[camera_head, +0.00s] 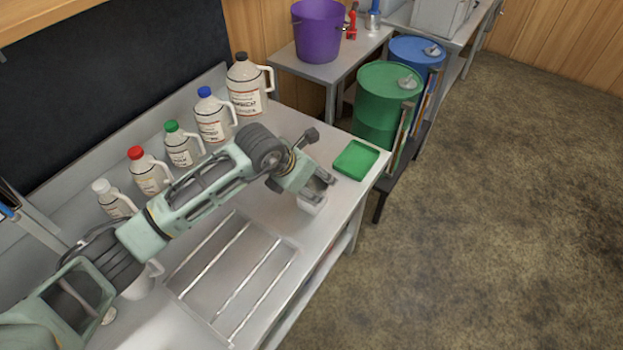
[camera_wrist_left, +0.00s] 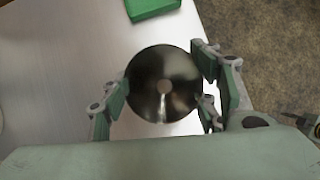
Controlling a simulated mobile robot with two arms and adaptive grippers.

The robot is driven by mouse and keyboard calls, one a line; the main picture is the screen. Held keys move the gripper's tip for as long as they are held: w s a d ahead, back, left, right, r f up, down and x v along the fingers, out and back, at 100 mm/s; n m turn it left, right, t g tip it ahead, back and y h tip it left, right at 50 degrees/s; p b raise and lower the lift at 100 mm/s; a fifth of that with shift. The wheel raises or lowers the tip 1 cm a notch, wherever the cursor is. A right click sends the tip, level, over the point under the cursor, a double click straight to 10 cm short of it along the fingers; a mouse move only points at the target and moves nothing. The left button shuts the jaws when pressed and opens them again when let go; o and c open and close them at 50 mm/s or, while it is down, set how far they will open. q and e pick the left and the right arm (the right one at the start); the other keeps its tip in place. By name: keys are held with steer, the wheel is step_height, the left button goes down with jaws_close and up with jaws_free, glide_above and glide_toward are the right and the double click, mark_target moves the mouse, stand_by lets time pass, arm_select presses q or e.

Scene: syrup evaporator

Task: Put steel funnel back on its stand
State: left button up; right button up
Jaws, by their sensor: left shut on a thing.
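The steel funnel (camera_wrist_left: 146,82) shows in the left wrist view as a dark, shiny round bowl with a small hole in its middle, seen from above. My left gripper (camera_head: 318,188) is shut on it, with fingers on both sides of the rim. In the head view the gripper hangs low over the table near its right edge, and the funnel is mostly hidden by it.
A green tray (camera_head: 357,160) lies close to the gripper at the table corner. Several jugs (camera_head: 213,117) with coloured caps line the back of the metal table (camera_head: 262,208). A green drum (camera_head: 384,105) and a blue drum (camera_head: 413,53) stand beyond the table's end.

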arm_select(q)
steer(key=shift+f+b, duration=0.35)
steer(key=shift+b, duration=0.1)
stand_by(0.5)
steer(key=o, duration=1.2)
steer(key=shift+o, duration=0.7)
steer(key=o, duration=0.4)
step_height(320, 180, up, 7)
steer(key=p, duration=0.4)
